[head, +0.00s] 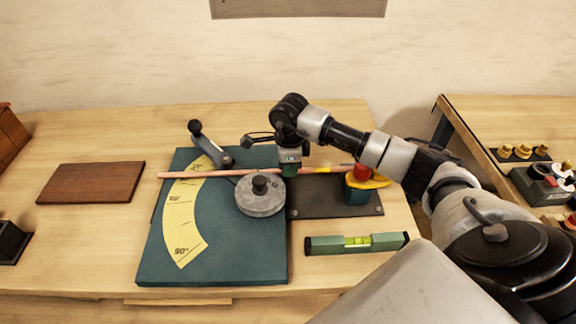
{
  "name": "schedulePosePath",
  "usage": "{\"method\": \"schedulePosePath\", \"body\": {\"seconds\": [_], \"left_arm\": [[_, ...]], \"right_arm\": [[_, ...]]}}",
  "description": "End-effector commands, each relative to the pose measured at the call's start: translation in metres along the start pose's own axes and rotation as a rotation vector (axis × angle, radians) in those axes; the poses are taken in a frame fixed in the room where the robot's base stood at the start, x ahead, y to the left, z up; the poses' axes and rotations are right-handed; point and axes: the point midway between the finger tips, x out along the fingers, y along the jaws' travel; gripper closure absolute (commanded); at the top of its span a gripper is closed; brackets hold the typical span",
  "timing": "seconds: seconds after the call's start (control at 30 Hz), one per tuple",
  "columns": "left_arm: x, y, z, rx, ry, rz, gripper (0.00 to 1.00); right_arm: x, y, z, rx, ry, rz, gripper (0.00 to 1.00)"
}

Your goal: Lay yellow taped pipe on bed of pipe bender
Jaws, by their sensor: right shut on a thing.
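The copper-pink pipe (200,174) lies nearly level across the back part of the pipe bender. Yellow tape (322,169) shows on it right of my gripper. The bender has a teal bed (165,250) with a yellow angle scale (188,235), a grey round die (260,198) and a black-knobbed lever (210,145). My right gripper (290,168) reaches down from above and is shut on the pipe, behind and right of the die. Its fingertips are partly hidden, and I cannot tell whether the pipe touches the bed. My left gripper is out of view.
A red, yellow and teal fixture (358,192) stands on a dark plate (335,205) at the pipe's right end. A green level (356,243) lies in front. A brown board (92,183) lies left. A second table (480,125) with fittings is at right.

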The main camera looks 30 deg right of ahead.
Motion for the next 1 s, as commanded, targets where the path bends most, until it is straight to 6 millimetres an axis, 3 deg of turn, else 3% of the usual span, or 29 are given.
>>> {"method": "schedulePosePath", "body": {"seconds": [0.77,0.8,0.93,1.0], "left_arm": [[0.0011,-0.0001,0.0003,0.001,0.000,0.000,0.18],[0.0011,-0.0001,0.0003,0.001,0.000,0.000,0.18],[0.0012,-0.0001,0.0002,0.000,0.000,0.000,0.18],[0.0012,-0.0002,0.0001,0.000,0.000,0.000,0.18]], "right_arm": [[-0.0003,0.0001,-0.0107,0.000,-0.001,0.000,1.00],[-0.0003,0.0001,-0.0107,0.000,-0.001,0.000,0.79],[-0.0002,0.0001,-0.0106,0.000,-0.001,0.000,0.60],[-0.0002,0.0001,-0.0106,0.000,-0.001,0.000,0.56]]}}
